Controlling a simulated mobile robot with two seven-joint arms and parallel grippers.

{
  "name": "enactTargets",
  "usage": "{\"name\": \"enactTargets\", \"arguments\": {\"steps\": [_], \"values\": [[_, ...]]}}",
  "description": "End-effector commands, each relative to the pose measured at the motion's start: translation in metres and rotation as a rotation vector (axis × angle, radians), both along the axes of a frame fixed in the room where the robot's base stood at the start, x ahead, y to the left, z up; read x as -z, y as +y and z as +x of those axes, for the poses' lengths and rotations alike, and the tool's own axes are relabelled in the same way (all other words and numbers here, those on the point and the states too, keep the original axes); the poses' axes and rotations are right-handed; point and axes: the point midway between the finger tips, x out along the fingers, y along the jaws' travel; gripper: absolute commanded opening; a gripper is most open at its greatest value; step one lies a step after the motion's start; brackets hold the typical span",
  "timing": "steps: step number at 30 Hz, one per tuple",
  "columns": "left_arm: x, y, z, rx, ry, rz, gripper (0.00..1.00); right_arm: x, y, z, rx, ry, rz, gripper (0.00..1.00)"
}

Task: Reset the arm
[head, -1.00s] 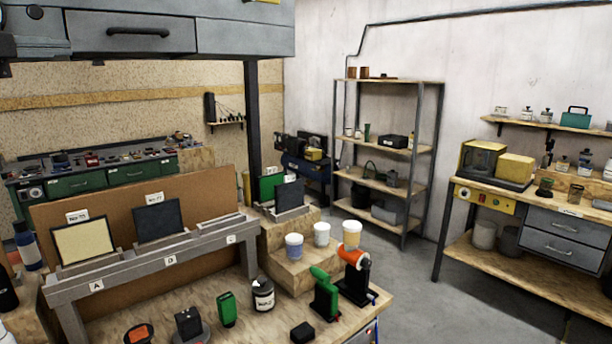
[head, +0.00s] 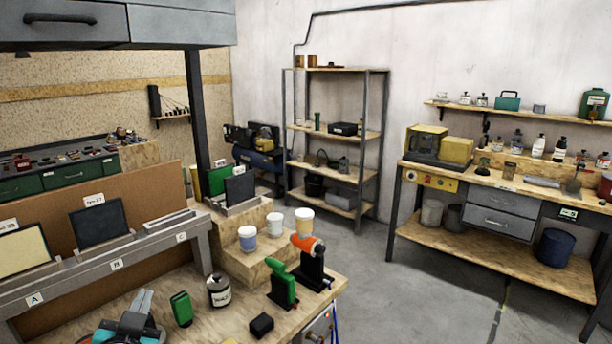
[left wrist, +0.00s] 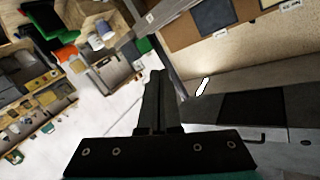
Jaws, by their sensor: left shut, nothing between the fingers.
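My left gripper (head: 143,298) shows at the bottom left of the head view, above the front of the wooden workbench (head: 220,325). In the left wrist view its dark fingers (left wrist: 155,85) are together and empty. That view is strongly tilted, and the fingers touch nothing that I can see. My right gripper is in neither view.
Several cups stand on a wooden step (head: 260,268). Open floor (head: 400,290) lies to the right.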

Motion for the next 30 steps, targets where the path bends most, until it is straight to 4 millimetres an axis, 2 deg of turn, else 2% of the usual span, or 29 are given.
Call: {"name": "enactTargets", "arguments": {"steps": [1,3,6,9,12,18,21,26,30], "values": [[0.035,-0.008,-0.023,-0.020,0.122,-0.060,0.00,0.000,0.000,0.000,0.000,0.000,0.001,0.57],[0.076,-0.020,-0.054,-0.036,0.283,-0.123,0.00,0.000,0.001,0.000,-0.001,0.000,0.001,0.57],[0.121,-0.039,-0.101,-0.036,0.495,-0.199,0.00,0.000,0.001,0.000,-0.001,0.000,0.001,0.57],[0.150,-0.059,-0.143,-0.016,0.669,-0.259,0.00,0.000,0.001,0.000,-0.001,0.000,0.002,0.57],[0.169,-0.079,-0.182,0.013,0.817,-0.310,0.00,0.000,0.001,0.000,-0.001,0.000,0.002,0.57],[0.189,-0.117,-0.255,0.098,1.075,-0.402,0.00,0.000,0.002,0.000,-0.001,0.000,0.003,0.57],[0.221,-0.114,-0.245,0.092,1.075,-0.390,0.00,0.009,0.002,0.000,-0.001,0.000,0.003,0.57],[0.268,-0.115,-0.240,0.088,1.091,-0.389,0.00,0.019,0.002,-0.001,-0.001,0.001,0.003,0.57],[0.319,-0.116,-0.239,0.086,1.110,-0.388,0.00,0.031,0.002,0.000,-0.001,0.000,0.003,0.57]]}}
